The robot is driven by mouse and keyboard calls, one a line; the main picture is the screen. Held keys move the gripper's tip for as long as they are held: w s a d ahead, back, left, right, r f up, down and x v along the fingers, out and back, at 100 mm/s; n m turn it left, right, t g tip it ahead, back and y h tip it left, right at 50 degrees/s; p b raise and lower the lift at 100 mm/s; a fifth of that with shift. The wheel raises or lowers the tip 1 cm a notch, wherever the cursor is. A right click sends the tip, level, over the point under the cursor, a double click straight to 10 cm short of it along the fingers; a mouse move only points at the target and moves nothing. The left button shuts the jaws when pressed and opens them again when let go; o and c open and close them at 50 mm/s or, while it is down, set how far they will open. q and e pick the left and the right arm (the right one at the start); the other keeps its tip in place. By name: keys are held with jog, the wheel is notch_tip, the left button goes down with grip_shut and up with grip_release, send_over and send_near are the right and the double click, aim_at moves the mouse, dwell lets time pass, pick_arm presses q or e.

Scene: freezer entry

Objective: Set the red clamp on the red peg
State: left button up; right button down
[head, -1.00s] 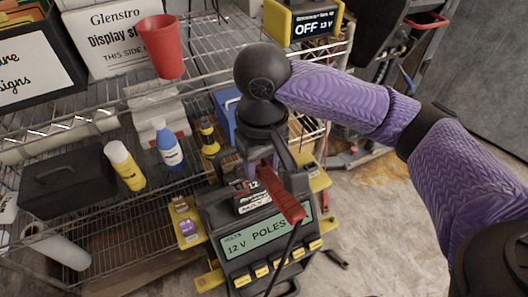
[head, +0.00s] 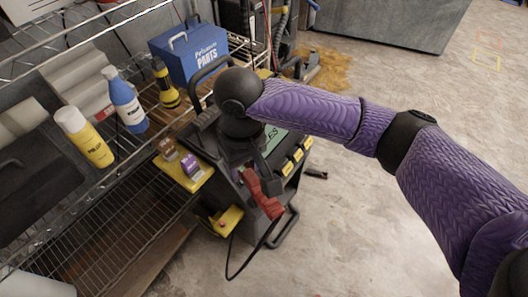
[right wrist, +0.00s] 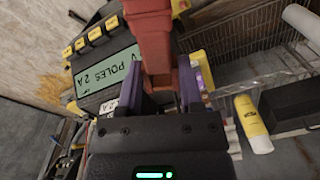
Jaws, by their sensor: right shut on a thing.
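My right gripper (head: 245,168) is shut on the red clamp (head: 264,197), which hangs from it beside the charger (head: 283,140) with a black cable trailing below. In the right wrist view the red clamp (right wrist: 155,45) stands between the purple fingers of my right gripper (right wrist: 158,92), in front of the charger's display (right wrist: 108,78). A yellow bracket (head: 232,216) low on the charger carries a small red spot; I cannot tell whether this is the red peg. The clamp is apart from that bracket. My left gripper is not in view.
A wire shelf (head: 130,215) stands on the left with a yellow bottle (head: 84,137), a blue bottle (head: 126,102) and a blue parts box (head: 188,50). A yellow shelf (head: 190,172) on the charger holds two small blocks. The floor (head: 345,225) at right is open.

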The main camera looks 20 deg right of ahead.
jog(key=w+a+f+n+b, duration=0.1)
jog(key=a+f+b, duration=0.1)
jog(key=f+b, duration=0.2)
jog(key=w+a+f+n+b, duration=0.1)
jog(key=f+b, duration=0.3)
jog(key=f, duration=0.6)
jog(key=a+f+n+b, duration=0.1)
jog(key=a+f+b, duration=0.2)
jog(key=f, duration=0.5)
jog(key=shift+w+a+f+n+b, duration=0.1)
jog(key=shift+w+a+n+b, duration=0.25)
jog(key=shift+b, duration=0.3)
jog(key=shift+w+f, duration=0.1)
jog(key=shift+f, duration=0.1)
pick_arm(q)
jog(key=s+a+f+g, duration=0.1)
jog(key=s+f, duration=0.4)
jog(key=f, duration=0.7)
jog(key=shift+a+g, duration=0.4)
pick_arm(e)
jog(key=shift+a+r, duration=0.1)
jog(key=shift+r, duration=0.05)
jog(key=shift+f, duration=2.05)
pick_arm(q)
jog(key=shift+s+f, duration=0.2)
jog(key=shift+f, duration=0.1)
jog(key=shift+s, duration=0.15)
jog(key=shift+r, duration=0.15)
